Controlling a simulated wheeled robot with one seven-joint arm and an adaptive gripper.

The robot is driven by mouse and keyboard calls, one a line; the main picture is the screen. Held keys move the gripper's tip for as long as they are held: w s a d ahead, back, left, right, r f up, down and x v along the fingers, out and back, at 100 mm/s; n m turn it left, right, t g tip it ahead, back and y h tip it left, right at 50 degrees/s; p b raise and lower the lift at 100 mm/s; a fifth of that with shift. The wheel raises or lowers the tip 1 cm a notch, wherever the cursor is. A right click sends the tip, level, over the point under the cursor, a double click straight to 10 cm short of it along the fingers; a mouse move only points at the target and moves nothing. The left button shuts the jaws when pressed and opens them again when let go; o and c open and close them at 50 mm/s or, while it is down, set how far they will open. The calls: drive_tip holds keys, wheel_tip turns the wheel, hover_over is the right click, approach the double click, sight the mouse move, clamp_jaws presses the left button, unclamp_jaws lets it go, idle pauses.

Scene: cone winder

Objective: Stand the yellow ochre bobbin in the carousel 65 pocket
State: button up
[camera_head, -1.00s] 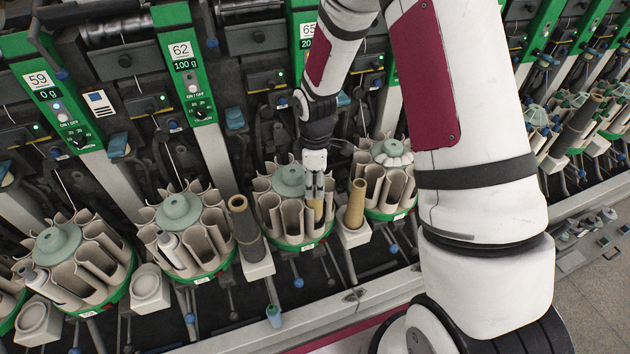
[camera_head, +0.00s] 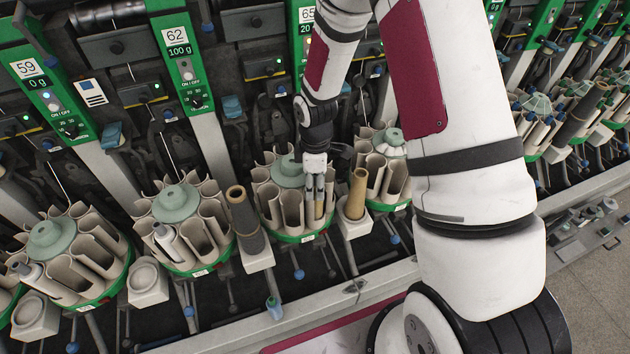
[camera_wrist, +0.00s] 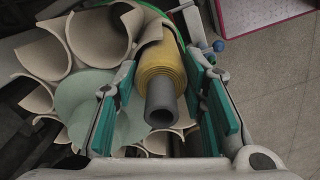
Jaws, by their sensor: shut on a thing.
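The yellow ochre bobbin (camera_wrist: 160,70) has a grey tube end facing the wrist camera. My gripper (camera_wrist: 165,100) is shut on it, one teal-padded finger on each side. In the head view my gripper (camera_head: 317,184) points down at the front of the carousel under the 65 sign (camera_head: 306,15). That carousel (camera_head: 289,172) has a grey-green cap, beige pockets and a green base rim. The bobbin (camera_head: 318,209) shows upright below the fingers at a front pocket. Beige pocket walls (camera_wrist: 150,22) rise around its far end. How deep it sits is hidden.
A tan cone (camera_head: 357,192) on a white holder stands close to the right of my gripper. A dark cone (camera_head: 243,216) stands left of the carousel. The 62 carousel (camera_head: 177,203) and another carousel (camera_head: 388,160) flank it. A pale rail (camera_head: 390,283) runs in front.

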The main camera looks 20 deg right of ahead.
drive_tip(key=o, duration=1.1)
wheel_tip(320, 180, up, 11)
drive_tip(key=shift+r, duration=0.55)
